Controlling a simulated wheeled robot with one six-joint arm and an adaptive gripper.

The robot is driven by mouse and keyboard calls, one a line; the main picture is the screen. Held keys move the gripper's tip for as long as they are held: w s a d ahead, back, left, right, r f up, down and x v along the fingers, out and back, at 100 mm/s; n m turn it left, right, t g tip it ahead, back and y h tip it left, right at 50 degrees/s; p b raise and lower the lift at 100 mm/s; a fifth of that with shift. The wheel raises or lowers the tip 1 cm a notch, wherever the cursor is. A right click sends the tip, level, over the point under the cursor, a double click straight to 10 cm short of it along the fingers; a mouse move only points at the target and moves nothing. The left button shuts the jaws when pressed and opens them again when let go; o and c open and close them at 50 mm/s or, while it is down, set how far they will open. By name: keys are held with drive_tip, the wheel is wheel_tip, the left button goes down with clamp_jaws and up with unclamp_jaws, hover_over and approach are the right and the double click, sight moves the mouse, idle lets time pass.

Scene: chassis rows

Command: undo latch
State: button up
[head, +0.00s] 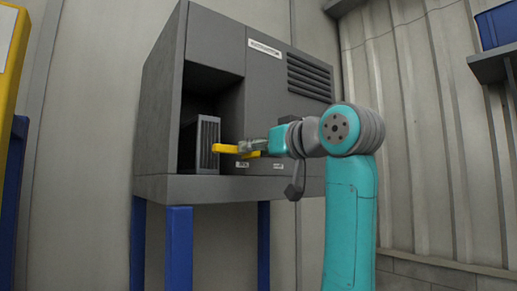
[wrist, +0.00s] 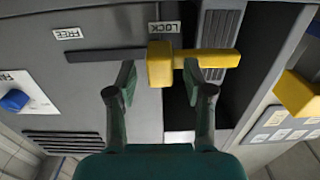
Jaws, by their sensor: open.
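The yellow latch (wrist: 159,64) has a block-shaped knob and a bar that reaches right across the finned module (wrist: 218,28) in the wrist view. Its knob is by the LOCK label (wrist: 164,27), at one end of a dark slot (wrist: 95,55) that runs toward the FREE label (wrist: 67,33). In the head view the latch (head: 228,149) lies across the front of the module (head: 208,138). My gripper (wrist: 160,72) is open, with a finger on either side of the knob in the picture. I cannot tell whether the fingers touch it.
The grey cabinet (head: 215,40) stands on blue legs (head: 179,245), with vents (head: 309,80) at upper right. A blue knob (wrist: 14,100) is on the panel. Another yellow object (wrist: 298,95) is at the wrist view's right edge. A shelf with a blue bin (head: 497,24) is at right.

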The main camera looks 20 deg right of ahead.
clamp_jaws()
drive_tip(key=shift+d, duration=0.1)
drive_tip(key=w+d, duration=0.3)
drive_tip(key=d, duration=0.6)
drive_tip(key=shift+d, duration=0.35)
drive_tip(key=shift+w, duration=0.1)
unclamp_jaws()
drive_tip(key=shift+d, duration=0.15)
drive_tip(key=v, duration=1.2)
